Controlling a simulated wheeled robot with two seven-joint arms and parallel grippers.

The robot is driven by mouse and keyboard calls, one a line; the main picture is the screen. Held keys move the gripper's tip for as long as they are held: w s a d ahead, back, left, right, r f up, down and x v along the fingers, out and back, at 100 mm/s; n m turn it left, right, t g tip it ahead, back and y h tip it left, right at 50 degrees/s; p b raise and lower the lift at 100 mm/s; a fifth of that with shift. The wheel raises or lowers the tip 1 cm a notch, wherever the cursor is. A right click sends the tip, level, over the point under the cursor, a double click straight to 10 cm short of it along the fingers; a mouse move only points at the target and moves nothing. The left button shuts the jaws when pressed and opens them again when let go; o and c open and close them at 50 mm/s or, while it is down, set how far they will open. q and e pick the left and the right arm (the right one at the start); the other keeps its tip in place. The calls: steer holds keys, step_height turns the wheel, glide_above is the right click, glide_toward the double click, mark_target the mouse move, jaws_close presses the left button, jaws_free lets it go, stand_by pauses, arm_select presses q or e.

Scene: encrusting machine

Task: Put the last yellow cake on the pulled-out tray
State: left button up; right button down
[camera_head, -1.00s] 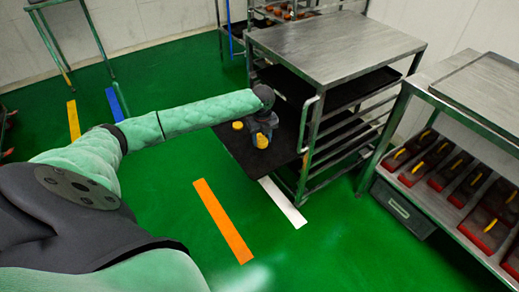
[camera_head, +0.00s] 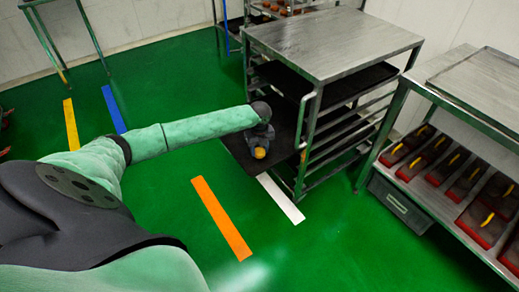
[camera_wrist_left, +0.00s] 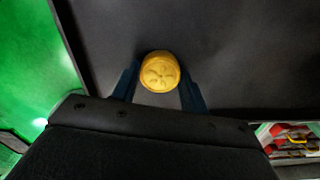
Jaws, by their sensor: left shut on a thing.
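A round yellow cake (camera_head: 259,153) with a pattern pressed in its top is between the fingers of my left gripper (camera_head: 260,150). In the left wrist view, the yellow cake (camera_wrist_left: 160,72) sits between the two dark fingertips of my left gripper (camera_wrist_left: 160,80), which is shut on it. The pulled-out black tray (camera_head: 240,157) extends left from the metal rack, below the gripper. I cannot tell whether the cake touches the tray. No other cake shows on the visible part of the tray; my arm covers part of it. My right gripper is not in view.
The metal rack (camera_head: 330,45) holds more dark trays on its levels. A steel table (camera_head: 470,90) at right has several dark boxes with yellow handles on its lower shelf, and a grey bin (camera_head: 400,207) below. Green floor left of the tray is clear.

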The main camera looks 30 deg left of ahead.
mark_target(260, 151)
arm_select(q)
steer(key=o, duration=1)
step_height(260, 151, up, 12)
steer(key=s+d+f+n+t+h, duration=0.2)
steer(key=s+d+f+n, duration=0.3)
steer(key=d+f, duration=0.7)
steer(key=s+d+f+n+t+h, duration=0.3)
steer(key=s+d+f, duration=0.5)
steer(key=d, duration=0.8)
steer(key=s+d+f+n, duration=0.3)
steer(key=s+f+n, duration=0.1)
steer(key=s, duration=0.4)
steer(key=s+d+f+n+t, duration=0.1)
steer(key=s+d+f+n, duration=0.2)
steer(key=s+f+n, duration=0.2)
steer(key=s+d+f+n+t+y, duration=0.1)
steer(key=s+d+f+n, duration=0.3)
steer(key=s, duration=0.7)
steer(key=shift+f+n, duration=0.65)
steer(key=shift+n, duration=0.25)
